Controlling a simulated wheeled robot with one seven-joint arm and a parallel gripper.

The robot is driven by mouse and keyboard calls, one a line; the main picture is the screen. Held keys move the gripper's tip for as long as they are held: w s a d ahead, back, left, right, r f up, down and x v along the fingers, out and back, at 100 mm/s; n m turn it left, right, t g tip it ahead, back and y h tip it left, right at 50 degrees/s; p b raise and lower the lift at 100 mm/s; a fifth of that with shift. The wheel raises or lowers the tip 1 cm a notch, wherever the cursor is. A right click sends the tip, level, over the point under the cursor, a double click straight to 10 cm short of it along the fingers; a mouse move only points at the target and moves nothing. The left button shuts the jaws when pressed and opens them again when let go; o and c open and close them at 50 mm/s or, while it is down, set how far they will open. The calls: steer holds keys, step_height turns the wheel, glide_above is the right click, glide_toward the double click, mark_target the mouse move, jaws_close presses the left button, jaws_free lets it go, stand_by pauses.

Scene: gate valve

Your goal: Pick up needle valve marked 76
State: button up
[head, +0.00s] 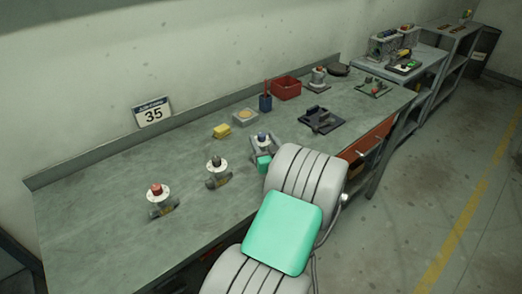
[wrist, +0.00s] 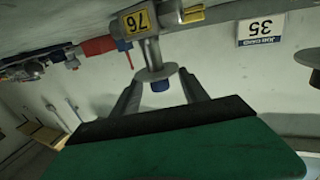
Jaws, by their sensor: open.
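The needle valve marked 76 shows in the wrist view as a grey body with a yellow tag reading 76 (wrist: 137,22), upside down in the picture. It has a pale round disc and a blue knob (wrist: 160,86). In the head view its blue top (head: 262,136) shows on the bench, just beyond my gripper, which partly hides the body. My gripper (wrist: 160,80) is open, with one finger on each side of the blue knob and visible space between. I cannot tell whether either finger touches the valve.
Valves with a black top (head: 217,164) and a red top (head: 157,190) stand to the left on the bench (head: 100,220). A yellow block (head: 222,131), a tan dish (head: 245,117), a blue pen cup (head: 265,103) and a red bin (head: 286,88) are behind. A black tray (head: 321,120) lies right.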

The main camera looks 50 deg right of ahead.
steer(key=p+x, duration=0.1)
steer(key=x, duration=0.3)
steer(key=shift+w+d, duration=0.25)
steer(key=shift+w, duration=0.1)
jaws_close()
steer(key=shift+r, duration=0.1)
stand_by(0.9)
